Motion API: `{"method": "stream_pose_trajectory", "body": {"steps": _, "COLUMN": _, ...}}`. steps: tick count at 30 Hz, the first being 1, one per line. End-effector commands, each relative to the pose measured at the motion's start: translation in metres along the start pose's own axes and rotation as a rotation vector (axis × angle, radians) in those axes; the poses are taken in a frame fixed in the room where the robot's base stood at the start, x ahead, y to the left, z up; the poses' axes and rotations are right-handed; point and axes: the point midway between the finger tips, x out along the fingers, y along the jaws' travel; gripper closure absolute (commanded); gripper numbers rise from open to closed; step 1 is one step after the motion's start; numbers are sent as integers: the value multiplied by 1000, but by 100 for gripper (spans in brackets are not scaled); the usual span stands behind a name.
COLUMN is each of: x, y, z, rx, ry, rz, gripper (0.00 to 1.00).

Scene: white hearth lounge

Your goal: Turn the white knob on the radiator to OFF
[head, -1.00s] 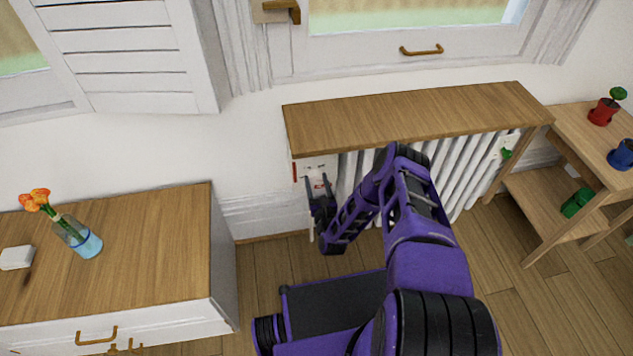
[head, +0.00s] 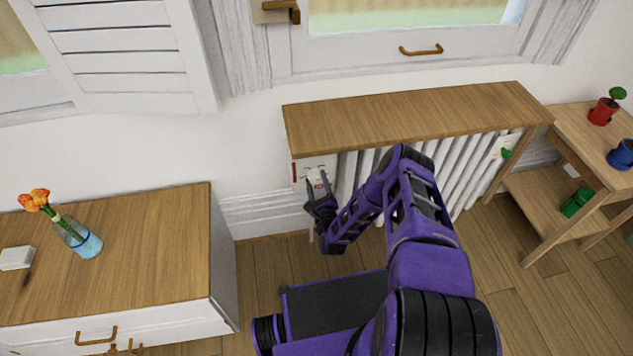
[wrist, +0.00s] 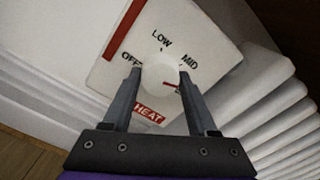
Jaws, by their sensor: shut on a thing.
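The white knob (wrist: 158,74) is round and sits on a white dial plate (wrist: 210,50) at the radiator's left end. The plate reads OFF at left, LOW at top, MID at right, and a red HEAT label at the bottom. A small red mark shows at the knob's lower right, partly hidden by a finger. My gripper (wrist: 159,76) has one finger on each side of the knob and is shut on it. In the head view my gripper (head: 316,178) reaches the plate; the knob itself is hard to make out there. The radiator (head: 471,168) has white ribs.
A wooden shelf top (head: 410,115) covers the radiator closely above my gripper. A cabinet (head: 130,250) with a flower vase (head: 80,238) stands at left. A wooden side table (head: 570,130) with pots stands at right. Some floor is clear between cabinet and radiator.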

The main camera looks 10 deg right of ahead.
Motion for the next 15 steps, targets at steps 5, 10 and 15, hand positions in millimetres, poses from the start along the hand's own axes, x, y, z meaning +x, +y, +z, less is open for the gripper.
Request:
{"method": "stream_pose_trajectory", "body": {"steps": 5, "x": 0, "y": 0, "z": 0, "rx": -166, "ry": 0, "rz": 1, "gripper": 97}}
{"method": "stream_pose_trajectory", "body": {"steps": 10, "x": 0, "y": -1, "z": 0, "rx": -328, "ry": 0, "rz": 0, "gripper": 97}}
{"method": "stream_pose_trajectory", "body": {"steps": 15, "x": 1, "y": -1, "z": 1, "rx": -490, "ry": 0, "rz": 0, "gripper": 97}}
